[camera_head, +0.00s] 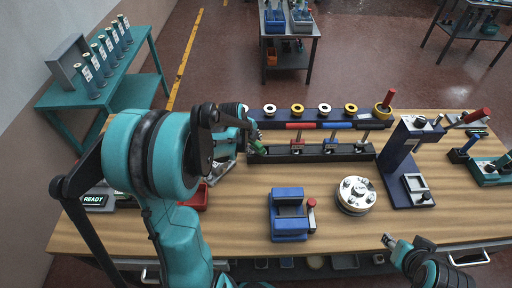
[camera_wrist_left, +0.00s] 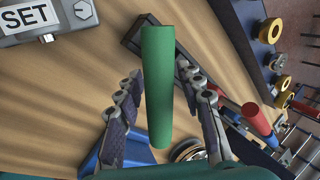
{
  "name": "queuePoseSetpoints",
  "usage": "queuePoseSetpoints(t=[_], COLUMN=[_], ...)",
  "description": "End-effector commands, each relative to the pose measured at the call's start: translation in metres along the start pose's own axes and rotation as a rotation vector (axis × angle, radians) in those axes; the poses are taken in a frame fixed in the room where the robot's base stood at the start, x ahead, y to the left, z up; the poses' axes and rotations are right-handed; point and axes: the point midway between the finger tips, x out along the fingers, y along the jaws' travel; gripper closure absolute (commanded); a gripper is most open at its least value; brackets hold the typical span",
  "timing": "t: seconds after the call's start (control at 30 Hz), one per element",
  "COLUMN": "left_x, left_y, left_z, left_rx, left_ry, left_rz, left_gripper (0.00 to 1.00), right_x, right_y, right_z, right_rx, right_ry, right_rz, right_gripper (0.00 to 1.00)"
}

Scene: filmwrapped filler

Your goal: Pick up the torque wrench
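A green handle (camera_head: 259,147), which I take to be the torque wrench's, stands tilted at the left end of the black tool rack (camera_head: 312,157). In the left wrist view the green handle (camera_wrist_left: 158,88) lies between the two fingers of my left gripper (camera_wrist_left: 163,88), with a visible gap on each side. My left gripper (camera_head: 248,139) is open around it and does not appear to grip it. The tool's lower part is hidden. My right gripper (camera_head: 392,242) is at the table's front right, away from the rack; its finger opening is too small to judge.
Red-handled (camera_head: 297,126) and blue-handled (camera_head: 338,125) tools stand along the rack. A blue block fixture (camera_head: 289,222) and a round metal flange (camera_head: 356,196) sit in front. A dark blue press stand (camera_head: 397,165) is at right.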

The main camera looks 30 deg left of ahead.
Motion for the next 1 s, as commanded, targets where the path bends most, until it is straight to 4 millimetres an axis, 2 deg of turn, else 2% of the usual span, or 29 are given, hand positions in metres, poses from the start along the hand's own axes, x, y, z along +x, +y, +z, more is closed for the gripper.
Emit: queuePoseSetpoints(t=[0.03, 0.13, 0.4, 0.53, 0.57, 1.0], left_x=[0.009, 0.018, 0.020, 0.020, 0.020, 0.018], left_y=[0.000, 0.000, 0.000, 0.000, 0.000, -0.001], left_z=[0.000, 0.000, 0.000, 0.000, 0.000, 0.001], left_rx=[0.000, 0.000, 0.000, 0.000, 0.000, -0.001], left_ry=[0.000, 0.000, -0.001, -0.001, -0.001, -0.002], left_rz=[0.000, 0.000, 0.000, 0.000, 0.000, -0.001], left_gripper=[0.62, 0.62, 0.62, 0.97, 1.00, 1.00], right_x=[0.003, 0.004, 0.004, 0.004, 0.004, 0.003], right_y=[0.000, 0.000, 0.000, 0.000, 0.000, 0.000], right_z=[0.002, 0.003, 0.003, 0.003, 0.003, 0.002], right_rx=[0.000, 0.000, 0.000, 0.000, 0.000, 0.000], right_ry=[0.000, 0.000, 0.000, 0.000, 0.000, 0.000], right_rz=[0.000, 0.000, 0.000, 0.000, 0.000, 0.000], right_gripper=[0.60, 0.60, 0.60, 0.60, 0.60, 0.60])
